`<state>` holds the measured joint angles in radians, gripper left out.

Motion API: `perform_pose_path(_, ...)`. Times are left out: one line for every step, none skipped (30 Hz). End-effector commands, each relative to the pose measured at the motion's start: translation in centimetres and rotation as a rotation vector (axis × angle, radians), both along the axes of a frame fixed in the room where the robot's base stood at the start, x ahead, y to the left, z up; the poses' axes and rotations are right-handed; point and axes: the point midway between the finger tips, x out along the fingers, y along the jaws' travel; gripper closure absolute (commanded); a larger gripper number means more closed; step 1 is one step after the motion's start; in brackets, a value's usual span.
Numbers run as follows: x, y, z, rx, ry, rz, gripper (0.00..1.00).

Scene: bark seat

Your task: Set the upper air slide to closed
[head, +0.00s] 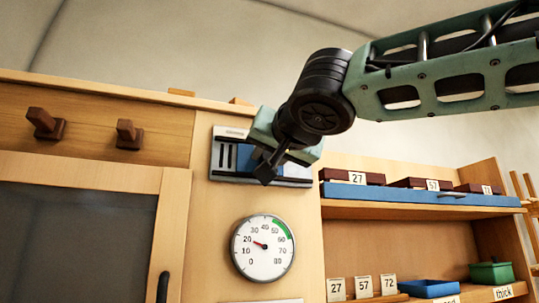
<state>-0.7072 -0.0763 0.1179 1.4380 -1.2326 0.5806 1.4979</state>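The upper air slide (226,157) is a blue-grey plate between dark rails on the wooden wall, with a white strip bearing a small unreadable label above it. Black upright slots show at its left end. My gripper (267,170) is in front of the right half of this panel, its dark fingers pointing down and to the left. My gripper hides much of the panel's middle and right, so the slide's knob and full position cannot be seen. Whether the fingers touch it, or are open or shut, I cannot tell.
A round gauge (263,248) below the panel has its needle near 20. Two wooden pegs (128,134) stick out at the left above a dark-glazed door (75,235) with a black handle. Shelves at right hold a blue tray (415,195), numbered blocks and a green box (491,273).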

Motion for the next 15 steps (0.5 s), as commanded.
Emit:
perform_pose_path(0.0, 0.3, -0.1, 0.0, 0.0, 0.001, 1.0)
perform_pose_path(-0.1, 0.5, -0.2, -0.001, -0.001, 0.002, 1.0)
perform_pose_path(-0.2, 1.0, -0.3, -0.001, -0.002, 0.002, 1.0)
perform_pose_path(-0.3, 1.5, -0.3, 0.0, -0.003, 0.002, 1.0)
perform_pose_path(-0.5, 2.0, -0.3, 0.0, -0.005, 0.004, 1.0)
perform_pose_path(-0.6, 2.5, -0.3, -0.001, -0.004, 0.003, 1.0)
perform_pose_path(-0.7, 2.9, -0.3, -0.001, -0.004, 0.003, 1.0)
perform_pose_path(-0.8, 3.2, -0.2, 0.0, -0.005, 0.002, 1.0)
perform_pose_path(-0.9, 3.6, -0.2, 0.001, -0.004, 0.002, 1.0)
perform_pose_path(-1.0, 3.8, -0.2, 0.001, -0.003, 0.001, 1.0)
perform_pose_path(-1.1, 4.0, -0.1, 0.001, -0.002, 0.0, 1.0)
perform_pose_path(-1.2, 4.1, -0.1, 0.001, -0.002, 0.0, 1.0)
perform_pose_path(-1.2, 4.2, 0.0, 0.001, -0.002, 0.0, 1.0)
perform_pose_path(-1.2, 4.2, 0.0, 0.001, -0.002, 0.0, 1.0)
perform_pose_path(-1.2, 4.2, 0.1, 0.0, -0.002, 0.002, 1.0)
